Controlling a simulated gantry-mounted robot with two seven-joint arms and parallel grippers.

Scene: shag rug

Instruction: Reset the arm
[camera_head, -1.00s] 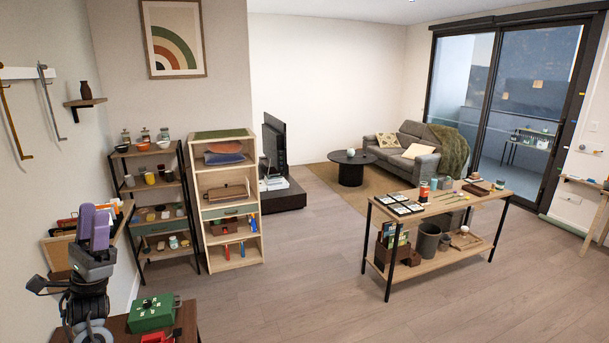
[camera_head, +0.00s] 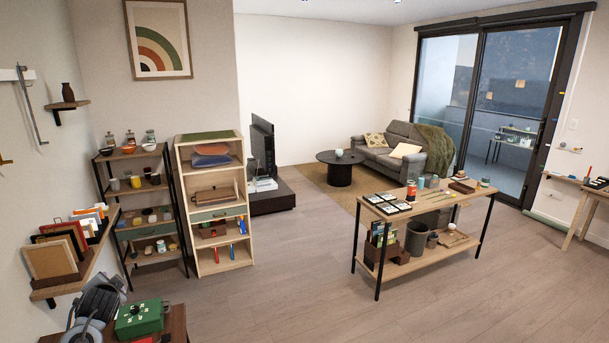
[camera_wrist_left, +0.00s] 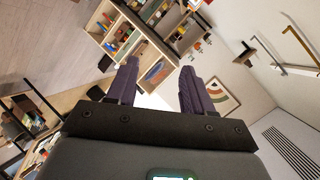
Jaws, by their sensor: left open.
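My left gripper (camera_wrist_left: 158,90) shows in the left wrist view with its two purple fingers spread apart and nothing between them. The wrist view is tilted, with shelves and a framed picture beyond the fingers. In the head view, only a dark grey part of my left arm shows at the lower left corner, and the fingers are not visible there. My right arm and gripper are in neither current view.
A green box (camera_head: 139,318) sits on a low brown table beside my left arm. A wall shelf with frames (camera_head: 53,258) is just above. Two shelving units stand behind, and a wooden workbench (camera_head: 440,203) is to the right. The middle floor (camera_head: 290,290) is clear.

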